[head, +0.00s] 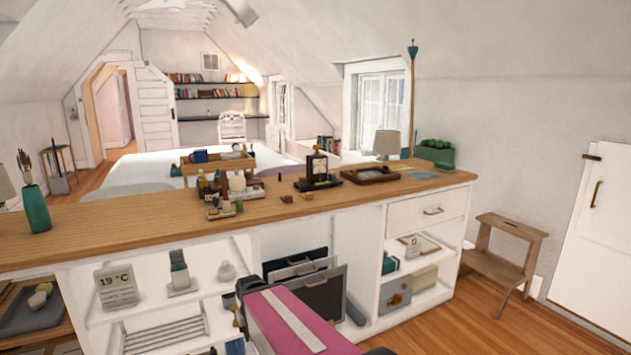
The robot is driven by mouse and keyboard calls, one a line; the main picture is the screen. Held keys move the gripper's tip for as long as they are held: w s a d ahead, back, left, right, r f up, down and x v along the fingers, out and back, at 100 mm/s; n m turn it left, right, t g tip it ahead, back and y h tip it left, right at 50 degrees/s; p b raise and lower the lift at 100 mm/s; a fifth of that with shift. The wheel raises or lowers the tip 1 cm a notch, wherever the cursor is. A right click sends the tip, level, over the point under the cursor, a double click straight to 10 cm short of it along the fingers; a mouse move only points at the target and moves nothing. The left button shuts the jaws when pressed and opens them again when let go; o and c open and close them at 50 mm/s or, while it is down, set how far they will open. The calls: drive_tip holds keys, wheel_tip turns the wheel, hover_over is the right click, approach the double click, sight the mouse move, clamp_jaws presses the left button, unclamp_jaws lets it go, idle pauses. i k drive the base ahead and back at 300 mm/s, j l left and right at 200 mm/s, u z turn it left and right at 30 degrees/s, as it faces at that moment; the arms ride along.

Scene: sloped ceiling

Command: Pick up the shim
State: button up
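Two small brown wooden pieces lie on the wooden counter top (130,222), near its front edge and left of the black clock-like stand. The left piece (287,198) looks flat and blocky. The right piece (306,197) looks wedge-like and may be the shim; they are too small to tell for sure. Both lie apart from the things around them. My gripper is not in view, so I cannot see if it is open or shut.
A black clock-like stand (317,170) and a dark wooden tray (370,175) stand behind and right. The counter front is clear. A step stool (500,250) stands right.

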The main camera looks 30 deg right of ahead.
sight(306, 196)
drive_tip(key=i+l, duration=0.15)
drive_tip(key=l, duration=0.2)
drive_tip(key=i+l, duration=0.15)
drive_tip(key=l, duration=0.2)
drive_tip(key=i+l, duration=0.15)
drive_tip(key=l, duration=0.2)
drive_tip(key=i+l, duration=0.15)
drive_tip(key=l, duration=0.2)
drive_tip(key=i+l, duration=0.2)
drive_tip(key=l, duration=0.15)
drive_tip(key=k+z, duration=0.25)
drive_tip(key=k, duration=0.4)
drive_tip(key=k+z, duration=0.3)
drive_tip(key=i, duration=0.5)
